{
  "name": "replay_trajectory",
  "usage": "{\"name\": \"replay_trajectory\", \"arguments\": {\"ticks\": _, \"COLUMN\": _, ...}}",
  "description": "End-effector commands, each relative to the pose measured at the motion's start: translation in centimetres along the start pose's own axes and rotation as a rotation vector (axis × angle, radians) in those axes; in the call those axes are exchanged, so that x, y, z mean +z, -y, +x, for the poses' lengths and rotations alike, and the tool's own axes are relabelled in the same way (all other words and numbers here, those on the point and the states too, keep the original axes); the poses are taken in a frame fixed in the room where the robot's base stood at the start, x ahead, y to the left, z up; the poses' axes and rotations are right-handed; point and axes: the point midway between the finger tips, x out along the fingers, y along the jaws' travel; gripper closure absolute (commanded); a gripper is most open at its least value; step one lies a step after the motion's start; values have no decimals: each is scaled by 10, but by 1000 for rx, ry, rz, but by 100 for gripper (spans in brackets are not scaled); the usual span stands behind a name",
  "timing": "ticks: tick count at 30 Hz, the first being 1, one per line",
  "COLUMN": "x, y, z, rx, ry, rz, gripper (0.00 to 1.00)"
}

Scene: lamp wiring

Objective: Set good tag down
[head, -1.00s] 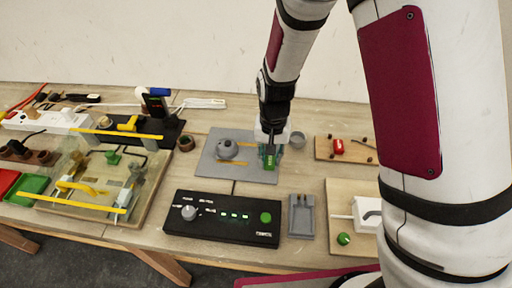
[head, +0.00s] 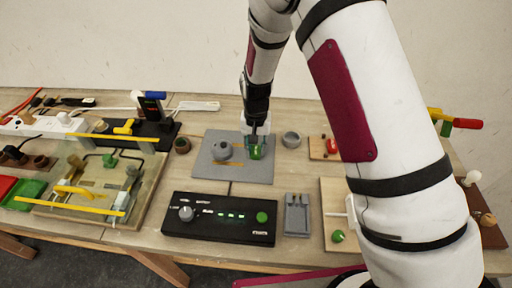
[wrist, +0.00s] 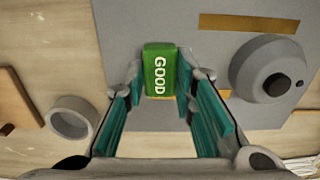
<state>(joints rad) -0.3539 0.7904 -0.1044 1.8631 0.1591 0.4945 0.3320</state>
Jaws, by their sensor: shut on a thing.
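The green good tag (wrist: 159,71), with "GOOD" in white letters, is between the fingertips of my gripper (wrist: 160,85) in the wrist view. My gripper is shut on it. In the head view the tag (head: 255,152) is at the tip of my gripper (head: 256,140), over the right part of the grey plate (head: 240,172). I cannot tell whether the tag touches the plate.
A grey round knob (head: 222,150) stands on the plate left of the tag. A grey ring-shaped cup (head: 291,139) stands right of the plate. A black control box (head: 220,232) and a grey tray (head: 297,228) lie in front. A board with a red part (head: 332,146) is at right.

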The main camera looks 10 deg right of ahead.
Motion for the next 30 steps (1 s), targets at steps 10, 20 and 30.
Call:
{"name": "replay_trajectory", "arguments": {"ticks": 10, "x": 0, "y": 0, "z": 3, "rx": 0, "ry": 1, "rz": 1, "gripper": 56}}
{"name": "replay_trajectory", "arguments": {"ticks": 20, "x": 0, "y": 0, "z": 1, "rx": 0, "ry": 0, "rz": 1, "gripper": 56}}
{"name": "replay_trajectory", "arguments": {"ticks": 30, "x": -2, "y": 1, "z": -50, "rx": -3, "ry": -4, "rz": 2, "gripper": 56}}
